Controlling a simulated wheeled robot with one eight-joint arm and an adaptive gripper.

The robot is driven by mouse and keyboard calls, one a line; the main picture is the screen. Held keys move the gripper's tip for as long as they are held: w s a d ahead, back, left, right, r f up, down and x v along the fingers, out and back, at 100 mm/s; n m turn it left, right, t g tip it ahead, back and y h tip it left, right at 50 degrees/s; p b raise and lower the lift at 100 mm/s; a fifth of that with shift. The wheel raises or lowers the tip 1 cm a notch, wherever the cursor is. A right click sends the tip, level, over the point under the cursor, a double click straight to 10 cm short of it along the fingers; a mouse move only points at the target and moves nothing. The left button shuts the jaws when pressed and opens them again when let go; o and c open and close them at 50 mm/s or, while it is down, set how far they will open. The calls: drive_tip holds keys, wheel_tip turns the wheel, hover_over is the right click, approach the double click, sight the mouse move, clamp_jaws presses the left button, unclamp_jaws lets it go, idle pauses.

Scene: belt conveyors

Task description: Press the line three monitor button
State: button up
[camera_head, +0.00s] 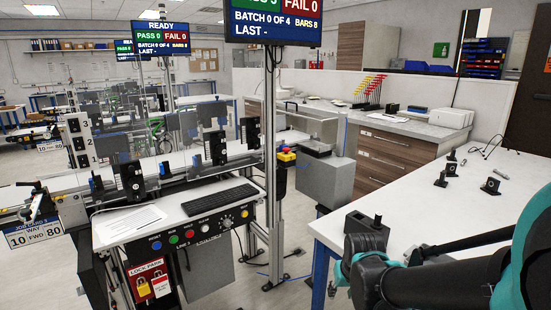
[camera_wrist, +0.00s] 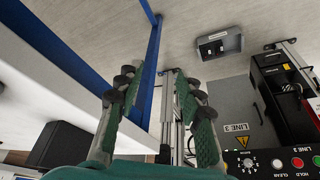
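A control panel (camera_head: 200,236) on the near conveyor's front carries a row of blue, green, red and white buttons and a knob. I cannot make out a button marked as the line three monitor button. My gripper (camera_wrist: 158,84) is open and empty, away from the buttons. Its fingers are not clear in the head view.
Monitors (camera_head: 273,20) (camera_head: 160,37) hang above the lines. The near conveyor holds black parts, with a keyboard (camera_head: 220,199) in front. A white table (camera_head: 430,200) with small black parts stands at right, beside my arm.

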clamp_jaws()
idle(1.2)
